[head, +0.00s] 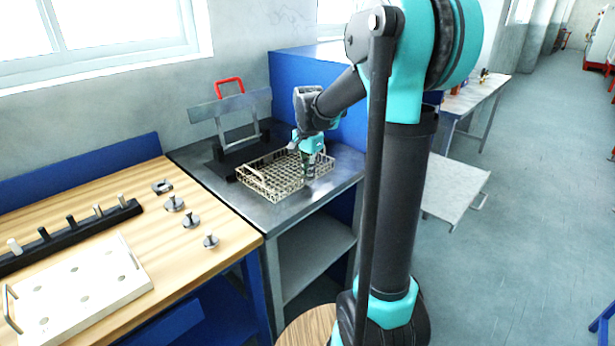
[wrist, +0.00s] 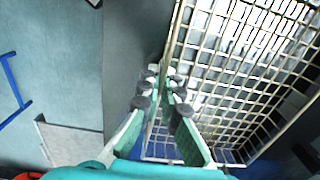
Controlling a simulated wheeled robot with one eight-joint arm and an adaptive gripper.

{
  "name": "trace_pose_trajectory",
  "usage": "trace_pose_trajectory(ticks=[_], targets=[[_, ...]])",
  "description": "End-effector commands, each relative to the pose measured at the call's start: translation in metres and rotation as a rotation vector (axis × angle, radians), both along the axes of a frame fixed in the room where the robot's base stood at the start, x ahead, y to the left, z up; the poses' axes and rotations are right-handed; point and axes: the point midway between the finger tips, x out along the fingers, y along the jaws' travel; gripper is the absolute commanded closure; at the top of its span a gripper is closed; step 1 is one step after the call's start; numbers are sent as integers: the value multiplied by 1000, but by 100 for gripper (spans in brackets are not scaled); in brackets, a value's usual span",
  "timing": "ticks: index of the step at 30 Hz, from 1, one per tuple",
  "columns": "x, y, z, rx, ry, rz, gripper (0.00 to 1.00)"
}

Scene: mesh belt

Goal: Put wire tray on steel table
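The wire tray (head: 268,178), a shallow pale mesh basket, is over the steel table (head: 222,199) in the head view, roughly level. I cannot tell whether its underside touches the tabletop. My gripper (head: 308,174) points down at the tray's right side. In the wrist view, the tray's mesh (wrist: 245,70) fills the right half. The fingertips of my gripper (wrist: 163,80) are close together on either side of the tray's edge wall, with the wire rim between them. The exact contact is partly hidden by the finger pads.
A black stand with a grey plate and red handle (head: 229,88) is behind the tray. A wooden bench (head: 185,262) at left holds a white holed board (head: 85,300), a black peg rail (head: 72,238) and metal knobs. A low pale platform (head: 452,188) is at right.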

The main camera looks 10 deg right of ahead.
Motion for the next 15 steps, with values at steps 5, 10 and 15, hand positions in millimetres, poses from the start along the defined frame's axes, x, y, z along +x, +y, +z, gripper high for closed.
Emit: trace_pose_trajectory(ticks=[5,10,15], targets=[[0,0,-2,0,0,0,100],[0,0,-2,0,0,0,80],[0,0,-2,0,0,0,74]])
